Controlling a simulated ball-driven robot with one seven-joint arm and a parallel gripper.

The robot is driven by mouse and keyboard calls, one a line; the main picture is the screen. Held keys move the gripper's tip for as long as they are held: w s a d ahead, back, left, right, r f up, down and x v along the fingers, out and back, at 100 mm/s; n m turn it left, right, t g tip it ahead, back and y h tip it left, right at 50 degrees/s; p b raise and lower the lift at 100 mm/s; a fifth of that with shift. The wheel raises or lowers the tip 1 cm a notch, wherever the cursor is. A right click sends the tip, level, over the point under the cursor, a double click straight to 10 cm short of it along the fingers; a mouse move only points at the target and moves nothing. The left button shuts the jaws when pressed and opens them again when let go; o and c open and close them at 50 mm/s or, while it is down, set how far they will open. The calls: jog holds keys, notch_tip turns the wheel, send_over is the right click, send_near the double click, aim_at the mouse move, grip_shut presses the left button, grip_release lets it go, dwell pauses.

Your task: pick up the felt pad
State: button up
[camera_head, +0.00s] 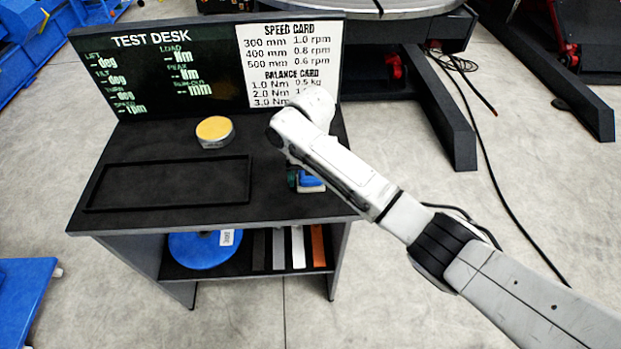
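No piece on the desk is plainly marked as the felt pad. A round, silver-sided piece with a flat yellow-orange top (214,130) stands on the dark test desk (270,140), behind the tray; I cannot tell if its top is felt. My arm reaches in from the lower right, with its white wrist over the desk's right part. My gripper's fingers are hidden behind my own arm, so their state does not show. A small blue and teal object (309,181) shows just below the wrist, partly covered by my arm; I cannot tell what it is.
A shallow black tray (165,207) lies empty at the desk's front left. The sign panel (170,70) stands along the back edge. The lower shelf holds a blue disc (200,250) and several flat bars (298,248). Cables lie on the floor right.

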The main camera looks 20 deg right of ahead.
jog(key=c, duration=0.8)
jog(key=shift+r, duration=0.1)
jog(key=shift+c, duration=0.2)
jog(key=shift+r, duration=0.5)
jog(key=s+d+r+p, duration=0.1)
jog(key=s+r+p, duration=0.6)
jog(key=s+r, duration=0.5)
jog(key=shift+s+d, duration=0.15)
jog(key=shift+s, duration=0.85)
jog(key=shift+f, duration=0.1)
jog(key=o, duration=0.6)
jog(key=c, duration=0.5)
